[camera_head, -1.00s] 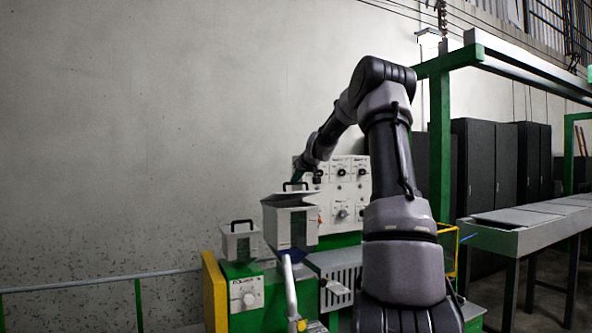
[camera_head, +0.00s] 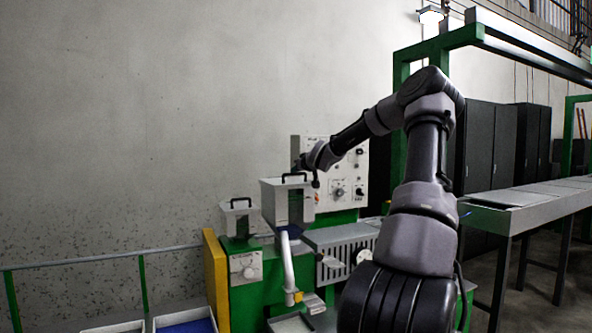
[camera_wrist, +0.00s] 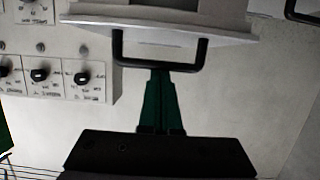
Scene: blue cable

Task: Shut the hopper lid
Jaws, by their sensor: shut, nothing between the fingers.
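The larger hopper (camera_head: 277,206) is a pale grey box on the green machine. Its lid (camera_head: 272,182) carries a black handle (camera_head: 294,177) and looks level on top; I cannot tell whether a small gap is left. In the wrist view, which is upside down, the lid (camera_wrist: 225,38) shows as a white slab with the black handle (camera_wrist: 160,65). My gripper (camera_wrist: 160,72) is shut and empty, its green fingertips overlapping the handle's bar; contact is unclear. In the head view my gripper (camera_head: 303,165) is by the hopper's top, its fingertips mostly hidden.
A smaller hopper (camera_head: 238,220) with its own handle stands left. A control panel (camera_head: 350,180) stands behind to the right. A bent grey pipe (camera_head: 288,265) rises in front. A yellow panel (camera_head: 215,275) and trays (camera_head: 187,326) are at lower left.

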